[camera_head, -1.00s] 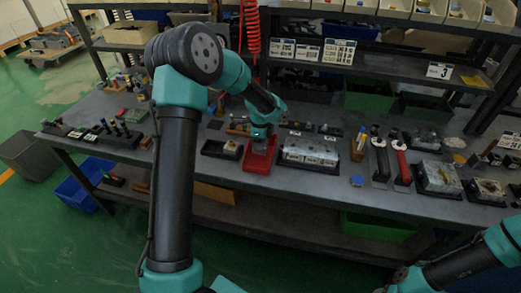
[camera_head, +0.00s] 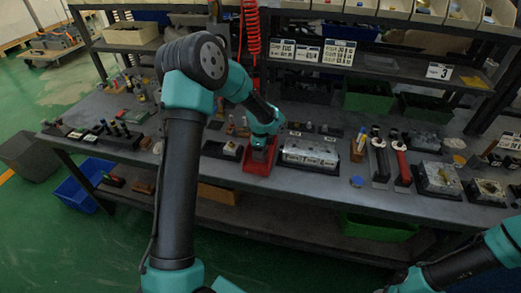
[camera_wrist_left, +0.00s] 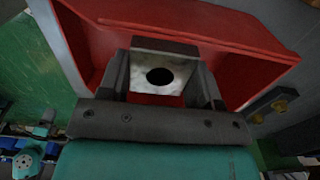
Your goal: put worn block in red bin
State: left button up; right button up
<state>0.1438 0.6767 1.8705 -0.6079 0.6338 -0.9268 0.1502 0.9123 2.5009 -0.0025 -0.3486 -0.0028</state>
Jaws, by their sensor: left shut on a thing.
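My left gripper (camera_head: 259,153) is shut on a grey metal block with a dark round hole. In the left wrist view the worn block (camera_wrist_left: 158,72) sits between the two fingers (camera_wrist_left: 160,85). The red bin (camera_head: 257,168) stands on the bench directly below the gripper. In the left wrist view the red walls of the bin (camera_wrist_left: 205,25) lie behind and around the block. The gripper hides part of the bin, and I cannot tell whether the block touches its floor. My right gripper is out of view; only part of that arm shows at lower right.
A black tray (camera_head: 222,150) is left of the red bin. A silver block fixture (camera_head: 310,154) is close on its right. Red-handled and black-handled tools (camera_head: 401,163) and metal blocks (camera_head: 437,178) stand farther right. A shelf with bins runs behind.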

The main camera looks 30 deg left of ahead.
pick_arm(q)
jog(key=shift+f, duration=0.1)
jog(key=o, duration=1.1)
notch_tip(320, 180, up, 12)
jog(key=shift+r, duration=0.15)
jog(key=shift+d, duration=0.1)
dwell(0.4)
